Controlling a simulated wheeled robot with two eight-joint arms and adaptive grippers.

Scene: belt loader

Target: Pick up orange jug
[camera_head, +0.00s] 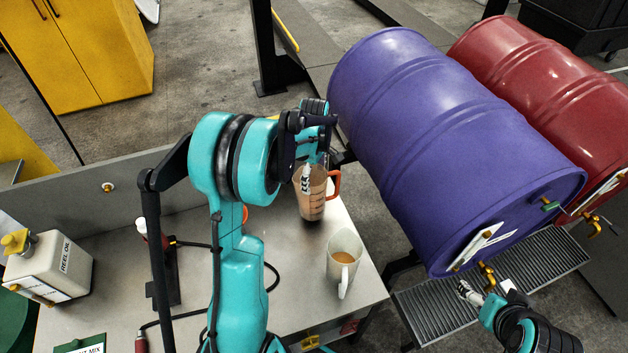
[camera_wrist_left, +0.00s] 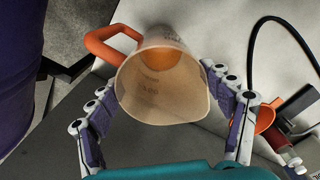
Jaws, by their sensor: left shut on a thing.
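The orange jug (camera_head: 312,197) is a translucent, measuring-type jug with an orange handle, near the back right corner of the workbench. In the left wrist view the jug (camera_wrist_left: 160,88) sits mouth towards the camera, its handle to the upper left. My left gripper (camera_head: 308,178) is shut on the jug, with a finger on each side of its body; the fingers also show in the left wrist view (camera_wrist_left: 165,115). I cannot tell whether the jug's base touches the bench. My right gripper (camera_head: 468,292) is near the purple drum's tap, its opening unclear.
A white jug (camera_head: 342,268) with brown liquid stands in front of the orange jug. A purple drum (camera_head: 430,130) and a red drum (camera_head: 540,90) lie to the right above a grating (camera_head: 440,315). A reel oil can (camera_head: 50,268) stands on the bench (camera_head: 300,300) at left.

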